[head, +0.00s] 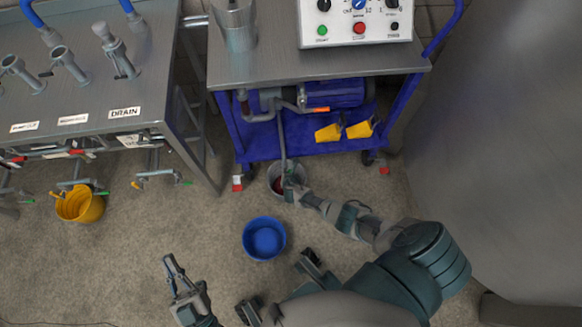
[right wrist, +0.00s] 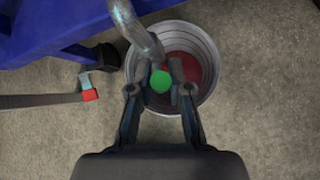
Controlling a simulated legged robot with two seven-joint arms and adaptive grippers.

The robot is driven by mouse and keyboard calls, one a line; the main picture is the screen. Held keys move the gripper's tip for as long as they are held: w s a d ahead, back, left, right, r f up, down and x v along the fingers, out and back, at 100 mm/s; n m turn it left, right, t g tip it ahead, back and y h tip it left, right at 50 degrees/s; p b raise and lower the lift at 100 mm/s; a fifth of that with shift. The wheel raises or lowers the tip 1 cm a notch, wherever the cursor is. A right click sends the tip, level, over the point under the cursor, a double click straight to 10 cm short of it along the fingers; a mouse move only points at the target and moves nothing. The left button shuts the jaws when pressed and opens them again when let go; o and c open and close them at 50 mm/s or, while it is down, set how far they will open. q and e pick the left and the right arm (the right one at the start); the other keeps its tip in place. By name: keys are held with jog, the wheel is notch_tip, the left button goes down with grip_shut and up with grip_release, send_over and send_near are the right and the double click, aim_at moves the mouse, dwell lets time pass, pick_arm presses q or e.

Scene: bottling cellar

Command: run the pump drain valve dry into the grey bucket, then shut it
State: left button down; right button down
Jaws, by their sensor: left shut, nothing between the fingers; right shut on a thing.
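The grey bucket (head: 274,190) stands on the floor below the front edge of the blue trolley. In the right wrist view the grey bucket (right wrist: 211,65) has red liquid in its bottom. A grey drain pipe (head: 282,137) comes down from the pump (head: 335,94) to above the bucket; its lower end (right wrist: 146,42) shows in the right wrist view. My right gripper (head: 289,183) is shut on a round green knob (right wrist: 161,81) at the pipe's end, over the bucket. I cannot tell whether liquid is running. My left gripper (head: 172,266) is shut and empty, low left.
A blue bucket (head: 264,239) stands on the floor between my arms. A yellow bucket (head: 80,206) stands under the steel bench (head: 150,80) at left. The trolley (head: 235,140) carries a control box (head: 357,25) and a steel jug (head: 237,25).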

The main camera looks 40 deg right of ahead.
jog(key=shift+s+a+f, duration=0.2)
jog(key=shift+a+f, duration=0.15)
jog(key=shift+a, duration=0.15)
jog(key=c, duration=1.4)
grip_release()
jog(key=shift+o, duration=1.4)
jog(key=shift+w+d, duration=0.1)
jog(key=shift+d+r, duration=0.1)
jog(key=shift+r, duration=0.1)
jog(key=shift+r, duration=0.1)
jog(key=v, duration=1.1)
jog(key=shift+a, duration=0.3)
